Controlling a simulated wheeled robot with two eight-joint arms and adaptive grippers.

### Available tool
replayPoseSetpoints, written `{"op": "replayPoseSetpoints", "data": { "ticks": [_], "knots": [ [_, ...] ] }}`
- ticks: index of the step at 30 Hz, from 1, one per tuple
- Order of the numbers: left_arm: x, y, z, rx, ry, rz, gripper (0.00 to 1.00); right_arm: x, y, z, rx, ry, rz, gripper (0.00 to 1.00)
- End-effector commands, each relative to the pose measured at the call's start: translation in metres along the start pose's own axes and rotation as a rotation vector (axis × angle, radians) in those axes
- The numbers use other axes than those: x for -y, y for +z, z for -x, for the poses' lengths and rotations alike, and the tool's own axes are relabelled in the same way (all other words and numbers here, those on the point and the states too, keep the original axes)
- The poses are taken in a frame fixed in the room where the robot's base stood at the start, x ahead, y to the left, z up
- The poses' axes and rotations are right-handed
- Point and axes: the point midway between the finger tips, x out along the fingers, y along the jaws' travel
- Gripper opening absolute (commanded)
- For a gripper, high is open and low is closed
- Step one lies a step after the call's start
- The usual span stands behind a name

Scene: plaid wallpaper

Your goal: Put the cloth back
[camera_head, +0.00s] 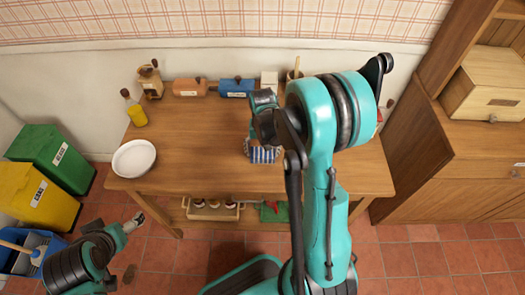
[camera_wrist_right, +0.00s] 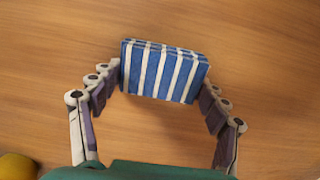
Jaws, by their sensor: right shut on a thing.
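The blue-and-white striped cloth (camera_head: 263,155) is folded into a block and is over the wooden table, partly hidden by my right arm in the head view. In the right wrist view the cloth (camera_wrist_right: 165,72) sits between the two fingers of my right gripper (camera_wrist_right: 165,85). That gripper is shut on it, one finger at each side. In the head view the right gripper (camera_head: 258,142) is mostly hidden behind its own arm. I cannot tell if the cloth touches the table. My left gripper (camera_head: 134,222) is low at the left, away from the table; its jaw state is unclear.
The wooden table (camera_head: 195,150) holds a white bowl (camera_head: 134,158), an oil bottle (camera_head: 134,110), a grinder (camera_head: 150,82) and canisters (camera_head: 237,87) along the back. A lower shelf carries a tray (camera_head: 212,210) and a green item (camera_head: 272,211). Bins (camera_head: 50,155) stand left, a cabinet (camera_head: 455,165) right.

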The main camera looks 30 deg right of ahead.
Motion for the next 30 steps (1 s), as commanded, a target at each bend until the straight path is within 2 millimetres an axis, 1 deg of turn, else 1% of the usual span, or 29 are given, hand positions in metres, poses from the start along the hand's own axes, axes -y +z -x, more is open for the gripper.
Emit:
{"op": "replayPoseSetpoints", "data": {
  "ticks": [1,2,3,4,13,17,20,27,30],
  "knots": [
    [0.0,0.002,-0.003,0.0,0.0,0.0,0.82,0.0,0.0,-0.003,0.0,0.0,0.0,0.39],
    [0.0,0.001,-0.002,0.0,0.0,0.0,0.82,0.0,0.0,-0.002,0.0,0.0,0.0,0.83],
    [0.0,0.001,-0.001,0.0,0.0,0.0,0.82,0.0,0.0,-0.002,0.0,0.0,0.0,0.93],
    [0.0,0.001,-0.001,0.0,0.0,0.0,0.82,0.0,0.0,-0.002,0.0,0.0,0.0,0.95],
    [0.0,0.001,-0.001,0.0,0.0,0.0,0.82,0.0,0.0,-0.001,0.0,0.0,0.0,0.95],
    [0.0,-0.003,0.004,0.0,0.0,0.0,0.82,0.0,0.0,0.006,0.0,0.0,0.0,0.95],
    [0.0,-0.007,0.009,0.0,0.0,0.0,0.82,0.0,0.0,0.022,0.0,0.0,0.0,0.95],
    [0.0,-0.02,0.028,0.0,0.0,0.0,0.82,0.0,0.0,0.078,0.0,0.0,0.0,0.95],
    [0.0,-0.024,0.033,0.0,0.0,0.0,0.82,0.0,0.001,0.097,0.0,0.0,0.0,0.95]
  ]
}}
